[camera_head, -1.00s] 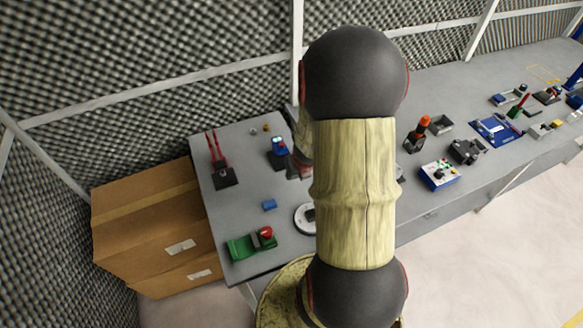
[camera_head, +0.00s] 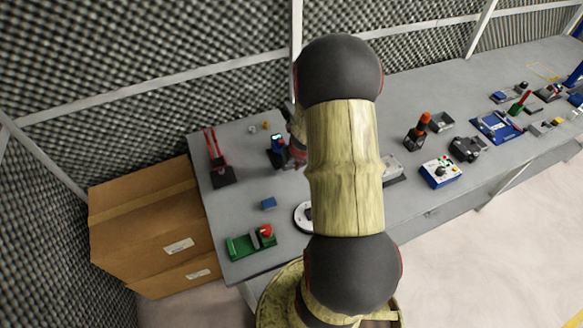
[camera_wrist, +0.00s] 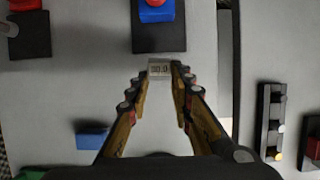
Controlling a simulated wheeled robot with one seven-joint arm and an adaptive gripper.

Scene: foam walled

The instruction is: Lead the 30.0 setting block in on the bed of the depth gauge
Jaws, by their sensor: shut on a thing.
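The 30.0 setting block (camera_wrist: 159,67) is a small pale block with a printed number on its face. My gripper (camera_wrist: 160,76) is shut on it, with one finger on each side, in the wrist view. The depth gauge, a blue device on a dark base (camera_wrist: 158,38), lies just beyond the block at the top of the wrist view, and its upper part is cut off. In the head view the gauge (camera_head: 277,143) stands at the back of the bench. My gripper is beside it on its right, largely hidden by my arm. I cannot tell whether the block touches the gauge's bed.
A red two-post stand (camera_head: 221,174) is left of the gauge. A blue block (camera_head: 268,203), a green fixture (camera_head: 250,245) and a white round piece (camera_head: 301,217) lie nearer the front. Cardboard boxes (camera_head: 145,215) stand left of the bench. Bare bench surrounds the blue block.

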